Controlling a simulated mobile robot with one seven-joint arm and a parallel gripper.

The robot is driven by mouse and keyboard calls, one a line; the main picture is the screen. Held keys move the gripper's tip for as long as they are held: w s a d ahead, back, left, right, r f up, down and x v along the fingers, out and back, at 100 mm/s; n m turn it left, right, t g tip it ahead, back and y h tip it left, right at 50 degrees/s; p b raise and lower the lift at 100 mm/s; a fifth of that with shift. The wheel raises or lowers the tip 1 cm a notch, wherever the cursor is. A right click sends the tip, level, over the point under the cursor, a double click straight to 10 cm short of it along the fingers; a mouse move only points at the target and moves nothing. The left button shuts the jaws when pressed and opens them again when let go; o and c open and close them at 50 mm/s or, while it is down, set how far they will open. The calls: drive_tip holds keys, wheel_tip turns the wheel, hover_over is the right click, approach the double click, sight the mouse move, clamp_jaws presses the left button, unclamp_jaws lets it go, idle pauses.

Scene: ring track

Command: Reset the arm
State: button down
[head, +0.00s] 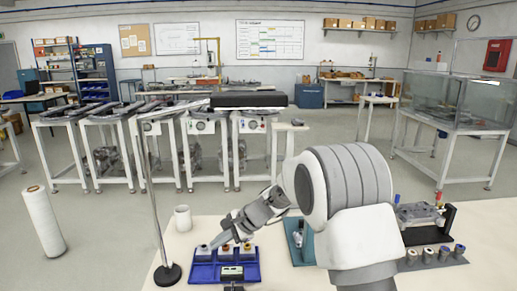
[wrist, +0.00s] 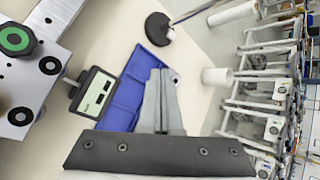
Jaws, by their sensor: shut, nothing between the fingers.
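My gripper (head: 214,243) is at the end of my arm, over the back left part of a blue tray (head: 205,274) on the pale table. In the wrist view my gripper (wrist: 163,72) shows its two grey fingers pressed together, with nothing between them. The blue tray also shows in the wrist view (wrist: 121,108), behind and left of the fingers. Several small ring-like parts (head: 247,247) sit along the tray's back row. Whether the fingertips touch a part there I cannot tell.
A small display unit (head: 232,273) is at the tray's front. A white cup (head: 183,218) and a lamp stand's black base (head: 167,274) are to the left. A teal holder (head: 299,243) and a rack with several rings (head: 429,258) are to the right.

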drive_tip(key=s+d+r+n+t+h+p, duration=0.1)
drive_tip(key=s+d+r+n+h, duration=0.15)
drive_tip(key=s+d+r, duration=0.45)
drive_tip(key=s+d+r+n+h+p, duration=0.1)
drive_tip(key=s+d+r+n, duration=0.4)
drive_tip(key=s+r, duration=0.45)
drive_tip(key=s+d+r+n+t+h+p, duration=0.2)
drive_tip(key=s+d+h, duration=0.3)
drive_tip(key=s+d, duration=0.8)
drive_tip(key=s+r+n, duration=0.1)
drive_tip(key=s, duration=0.2)
drive_tip(key=shift+s, duration=0.3)
